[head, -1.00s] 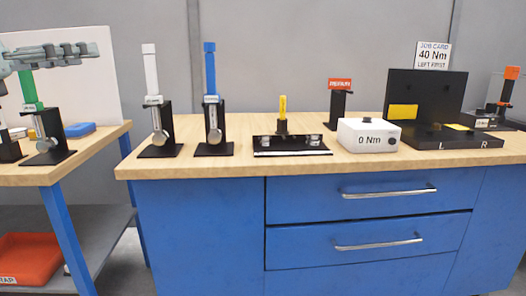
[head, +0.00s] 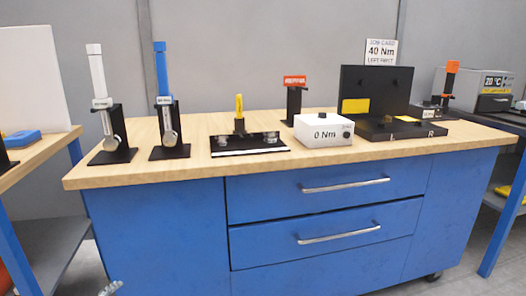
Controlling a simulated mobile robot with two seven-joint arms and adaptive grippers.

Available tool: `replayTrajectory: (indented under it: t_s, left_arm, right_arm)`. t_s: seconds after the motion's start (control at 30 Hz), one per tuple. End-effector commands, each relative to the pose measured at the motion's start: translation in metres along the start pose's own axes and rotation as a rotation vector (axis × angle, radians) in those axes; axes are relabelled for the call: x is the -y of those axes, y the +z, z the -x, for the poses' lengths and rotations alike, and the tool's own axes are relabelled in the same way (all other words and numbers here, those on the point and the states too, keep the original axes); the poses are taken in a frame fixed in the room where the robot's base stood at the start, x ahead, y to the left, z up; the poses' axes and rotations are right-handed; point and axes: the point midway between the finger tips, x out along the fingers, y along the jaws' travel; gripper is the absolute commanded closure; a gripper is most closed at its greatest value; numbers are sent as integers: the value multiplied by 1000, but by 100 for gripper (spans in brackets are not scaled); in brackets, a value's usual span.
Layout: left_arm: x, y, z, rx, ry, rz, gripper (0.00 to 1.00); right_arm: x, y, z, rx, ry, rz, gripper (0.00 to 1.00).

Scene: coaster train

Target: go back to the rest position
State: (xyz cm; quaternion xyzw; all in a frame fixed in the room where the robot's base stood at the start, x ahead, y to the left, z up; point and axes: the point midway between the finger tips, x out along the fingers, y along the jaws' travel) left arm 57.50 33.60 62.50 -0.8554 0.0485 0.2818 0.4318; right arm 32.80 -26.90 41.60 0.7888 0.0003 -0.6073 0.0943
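Only a small grey metal piece, which looks like the tip of my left gripper (head: 111,288), shows at the bottom left edge of the head view, low in front of the blue bench. Too little of it shows to tell open from shut. My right gripper is out of view. On the wooden-topped bench (head: 300,172) stand a white-handled tool (head: 97,75) and a blue-handled tool (head: 162,72), each upright in a black stand.
A gap of floor lies at left.

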Motion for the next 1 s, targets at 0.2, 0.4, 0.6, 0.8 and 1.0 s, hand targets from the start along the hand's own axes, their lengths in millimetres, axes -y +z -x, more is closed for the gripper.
replayTrajectory:
  t_s: [0.2,0.4,0.6,0.8,1.0]
  left_arm:
    - [-144,90,34,304,226,329,51]
    - [-236,139,83,530,360,527,51]
    - [-272,156,108,625,410,602,51]
    - [-273,157,109,631,413,605,51]
    - [-273,156,108,629,412,603,51]
  right_arm:
    - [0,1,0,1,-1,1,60]
    - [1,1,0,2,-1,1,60]
    - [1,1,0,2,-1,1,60]
    - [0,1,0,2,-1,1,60]
    - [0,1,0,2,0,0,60]
